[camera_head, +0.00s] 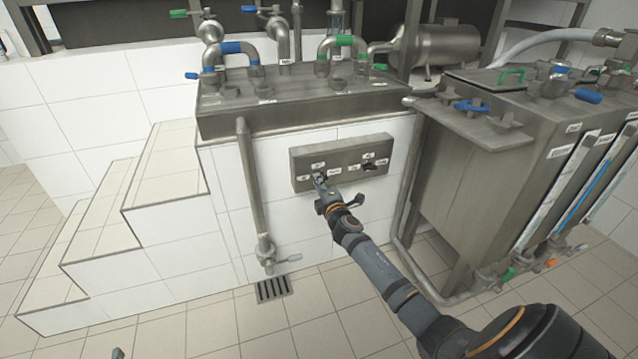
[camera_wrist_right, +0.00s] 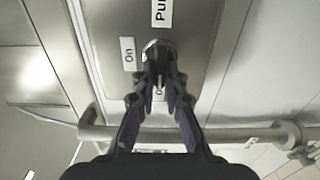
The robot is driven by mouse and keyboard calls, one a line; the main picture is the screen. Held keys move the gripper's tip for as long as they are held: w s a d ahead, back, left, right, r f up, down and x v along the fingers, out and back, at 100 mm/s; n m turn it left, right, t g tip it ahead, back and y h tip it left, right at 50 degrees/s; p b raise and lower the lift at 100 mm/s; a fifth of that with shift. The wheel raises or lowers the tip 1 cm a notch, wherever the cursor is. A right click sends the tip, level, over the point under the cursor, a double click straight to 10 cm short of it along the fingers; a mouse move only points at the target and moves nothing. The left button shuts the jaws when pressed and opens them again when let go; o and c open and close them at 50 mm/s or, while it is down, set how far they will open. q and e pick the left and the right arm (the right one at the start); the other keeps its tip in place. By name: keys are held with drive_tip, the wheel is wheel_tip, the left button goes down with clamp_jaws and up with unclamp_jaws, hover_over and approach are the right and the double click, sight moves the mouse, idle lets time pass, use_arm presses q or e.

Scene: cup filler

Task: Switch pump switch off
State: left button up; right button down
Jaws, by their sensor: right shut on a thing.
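The grey metal control panel (camera_head: 342,162) is on the white tiled front of the filler and carries two small switches with labels. My right gripper (camera_head: 321,183) reaches the left switch of the panel. In the right wrist view my gripper (camera_wrist_right: 160,80) is shut on the pump switch (camera_wrist_right: 158,47), a small round metal knob that its fingers partly cover. A label starting "Pu" (camera_wrist_right: 161,12) is beside the knob, and an "On" label (camera_wrist_right: 128,53) is to its left. Another label is partly hidden behind the fingers. The knob's exact setting cannot be told.
The other switch (camera_head: 369,165) is to the right on the panel. A vertical pipe (camera_head: 251,190) with a valve stands left of the panel. A metal tank (camera_head: 470,180) stands close on the right. Tiled steps (camera_head: 165,165) are at the left.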

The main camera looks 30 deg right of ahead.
drive_tip(key=c, duration=1.4)
unclamp_jaws()
drive_tip(key=shift+s, duration=0.1)
drive_tip(key=v, duration=1.2)
drive_tip(key=shift+f, duration=0.1)
